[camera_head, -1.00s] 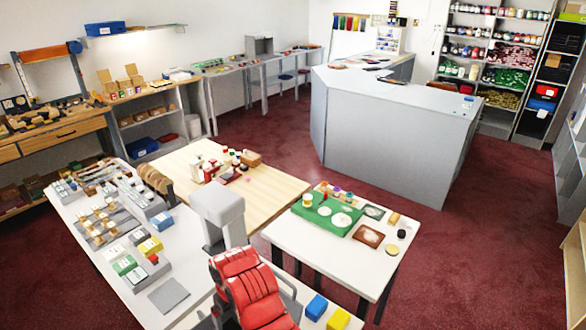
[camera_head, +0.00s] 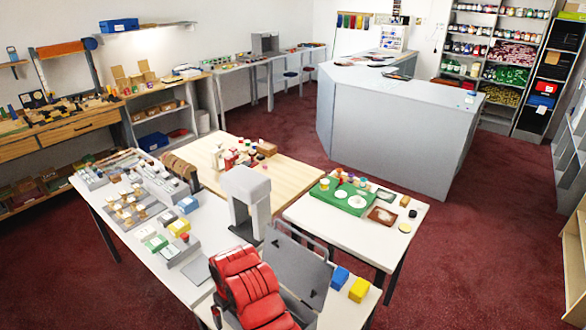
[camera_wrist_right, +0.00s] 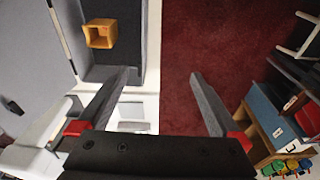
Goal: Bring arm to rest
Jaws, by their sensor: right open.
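My right gripper (camera_wrist_right: 160,78) shows clearly in the right wrist view, its two dark fingers with red bases spread wide and nothing between them. A white table edge and red carpet lie beyond the fingers. In the head view I cannot clearly pick out its fingers. My left gripper is in neither view.
A grey upright stand (camera_head: 245,195), a blue block (camera_head: 339,278) and a yellow block (camera_head: 359,290) are on the near table. A hollow wooden block (camera_wrist_right: 100,33) sits on a dark surface in the wrist view. Open red carpet (camera_head: 470,270) lies at the right.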

